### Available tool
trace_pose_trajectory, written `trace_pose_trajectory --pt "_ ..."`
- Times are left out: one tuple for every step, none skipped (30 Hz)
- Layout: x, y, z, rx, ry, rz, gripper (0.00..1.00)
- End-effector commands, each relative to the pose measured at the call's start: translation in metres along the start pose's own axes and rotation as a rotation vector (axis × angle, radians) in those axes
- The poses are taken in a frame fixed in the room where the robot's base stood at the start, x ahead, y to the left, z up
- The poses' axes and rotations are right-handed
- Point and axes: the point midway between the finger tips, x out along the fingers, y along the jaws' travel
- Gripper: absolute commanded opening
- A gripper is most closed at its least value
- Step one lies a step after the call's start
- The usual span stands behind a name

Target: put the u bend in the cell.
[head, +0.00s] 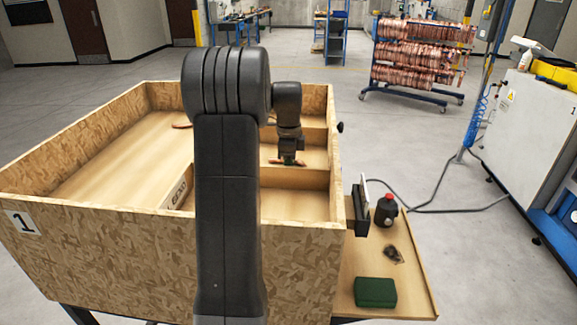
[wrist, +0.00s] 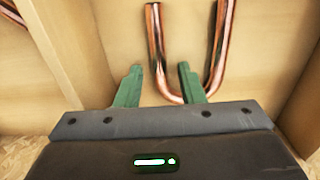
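A copper u bend (wrist: 217,72) lies on the wooden floor of a cell, its curved end towards my gripper in the wrist view. My gripper (wrist: 161,68) has its two green fingers apart. The left leg of the u bend shows between them, and the right finger overlaps the inside of the bend. I cannot tell whether they touch. In the head view my gripper (head: 288,160) points down into the middle right-hand cell (head: 315,158) of the wooden box. Copper ends of the u bend (head: 274,162) show beside the fingers.
The box has a large left compartment (head: 110,160) with a copper piece (head: 181,125) at its far side. Low dividers separate the right-hand cells; the front right cell (head: 300,205) looks empty where visible. A side shelf holds a dark bottle (head: 386,211) and a green box (head: 375,292).

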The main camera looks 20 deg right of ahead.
Motion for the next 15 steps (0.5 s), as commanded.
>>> trace_pose_trajectory --pt "0.000 0.000 0.000 0.000 0.000 0.000 0.35" --pt "0.000 0.000 0.000 0.000 0.000 0.000 0.35" --pt "0.000 0.000 0.000 0.000 0.000 0.000 0.35" --pt "0.000 0.000 0.000 0.000 0.000 0.000 0.35" --pt "0.000 0.000 0.000 0.000 0.000 0.000 0.35" --pt "-0.001 0.000 0.000 0.000 0.000 -0.001 0.35" --pt "-0.003 0.000 0.000 0.000 0.000 -0.001 0.35" --pt "-0.004 0.000 0.000 0.000 0.000 -0.002 0.35" --pt "-0.007 -0.001 0.000 0.000 0.000 -0.004 0.35" --pt "-0.011 -0.001 0.000 0.000 0.000 -0.005 0.35" --pt "-0.015 -0.001 0.000 0.000 0.000 -0.004 0.35" --pt "-0.022 -0.001 0.000 0.000 0.000 -0.006 0.35" --pt "-0.027 -0.001 0.000 0.000 0.000 -0.006 0.35" --pt "-0.033 -0.001 0.000 0.000 0.000 -0.006 0.35" --pt "-0.042 -0.001 0.000 0.000 0.000 -0.006 0.35"
